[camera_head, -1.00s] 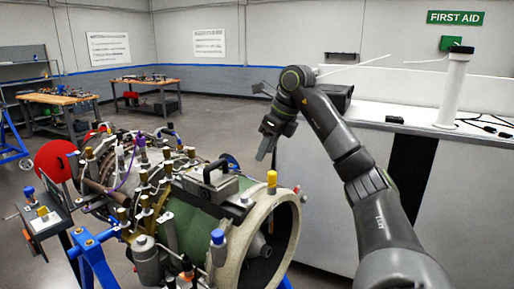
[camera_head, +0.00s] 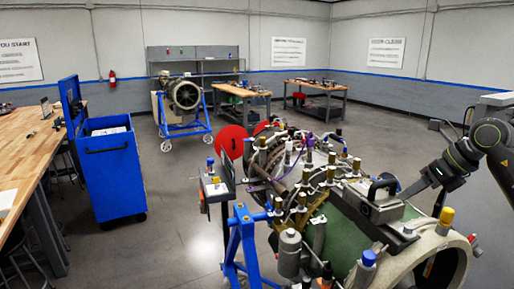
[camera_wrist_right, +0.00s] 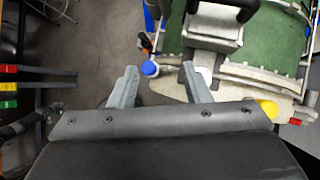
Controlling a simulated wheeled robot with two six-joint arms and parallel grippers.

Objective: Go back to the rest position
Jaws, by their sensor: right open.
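My right gripper (camera_head: 410,190) shows at the right of the head view, its arm coming in from the right edge. Its fingers point down and left, and in the picture they appear beside the black handle on top of the turbine (camera_head: 345,220). In the right wrist view the gripper (camera_wrist_right: 160,72) has its two fingers apart with nothing between them. The turbine's green casing (camera_wrist_right: 275,35) lies beyond the fingers there, with a blue cap (camera_wrist_right: 150,68) close to them in the picture. I cannot tell the gap to the turbine. My left gripper is not in view.
A blue cart (camera_head: 110,165) and a wooden workbench (camera_head: 30,150) stand at the left. A second turbine on a blue stand (camera_head: 186,97) and workbenches (camera_head: 315,88) are at the back. The floor (camera_head: 170,190) between cart and near turbine is clear.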

